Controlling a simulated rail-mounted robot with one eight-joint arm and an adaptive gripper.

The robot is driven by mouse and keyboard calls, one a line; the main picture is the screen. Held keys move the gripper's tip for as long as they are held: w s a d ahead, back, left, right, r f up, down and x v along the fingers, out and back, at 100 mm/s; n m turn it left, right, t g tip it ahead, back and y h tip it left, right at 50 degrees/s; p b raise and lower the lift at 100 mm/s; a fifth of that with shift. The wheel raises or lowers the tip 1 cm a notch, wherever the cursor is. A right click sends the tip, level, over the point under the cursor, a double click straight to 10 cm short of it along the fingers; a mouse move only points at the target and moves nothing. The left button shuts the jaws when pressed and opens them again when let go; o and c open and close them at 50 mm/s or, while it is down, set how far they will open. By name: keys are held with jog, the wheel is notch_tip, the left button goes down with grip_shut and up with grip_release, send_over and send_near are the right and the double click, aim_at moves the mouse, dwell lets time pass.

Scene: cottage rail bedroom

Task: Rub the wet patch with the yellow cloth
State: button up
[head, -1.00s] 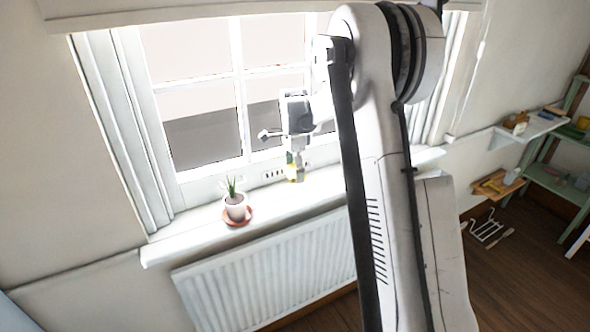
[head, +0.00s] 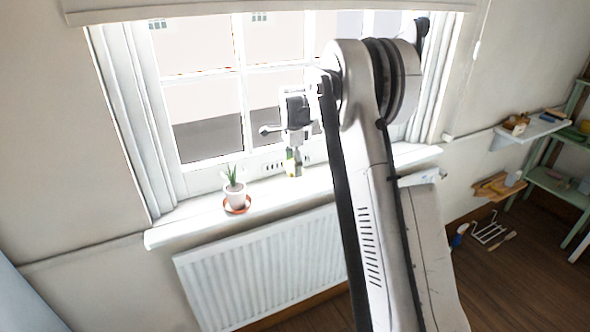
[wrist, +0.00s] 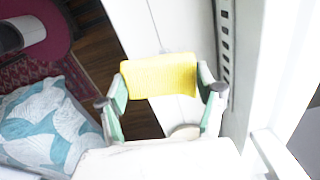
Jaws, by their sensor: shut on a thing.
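The yellow cloth (wrist: 160,77) is held between the two fingers of my gripper (wrist: 162,92), spread across the gap in the wrist view. In the head view my gripper (head: 294,166) points down over the white windowsill (head: 200,222), to the right of a potted plant. Only a small piece of the cloth (head: 290,164) shows there. I cannot tell whether the cloth touches the sill. I cannot make out the wet patch in either view; the sill is very bright, and the gripper and cloth cover part of it.
The window (head: 205,100) is close behind, and a radiator (head: 250,270) is below. Shelves with small items (head: 545,125) are at the far right.

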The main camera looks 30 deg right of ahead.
aim_at(293, 187)
jog(key=shift+w+f, duration=0.15)
jog(key=shift+f, duration=0.65)
jog(key=shift+f+b, duration=1.25)
jog(key=shift+f, duration=1.55)
jog(key=shift+d+f+p, duration=0.1)
jog(key=shift+d+p, duration=0.55)
jog(key=shift+d, duration=1.5)
jog(key=shift+c, duration=0.5)
jog(key=shift+a+f, duration=0.15)
jog(key=shift+a, duration=0.15)
jog(key=shift+a+p, duration=0.65)
jog(key=shift+a, duration=1.2)
jog(key=shift+w+d, duration=0.1)
jog(key=shift+d, duration=0.1)
jog(key=shift+d+f+b, duration=0.1)
jog(key=shift+d+b, duration=0.5)
jog(key=shift+d, duration=1.25)
jog(key=shift+a, duration=0.2)
jog(key=shift+a+b, duration=0.35)
jog(key=shift+a, duration=1.25)
jog(key=shift+a+r, duration=0.2)
jog(key=shift+a, duration=0.1)
jog(key=shift+r+p, duration=1.25)
jog(key=shift+r, duration=2.75)
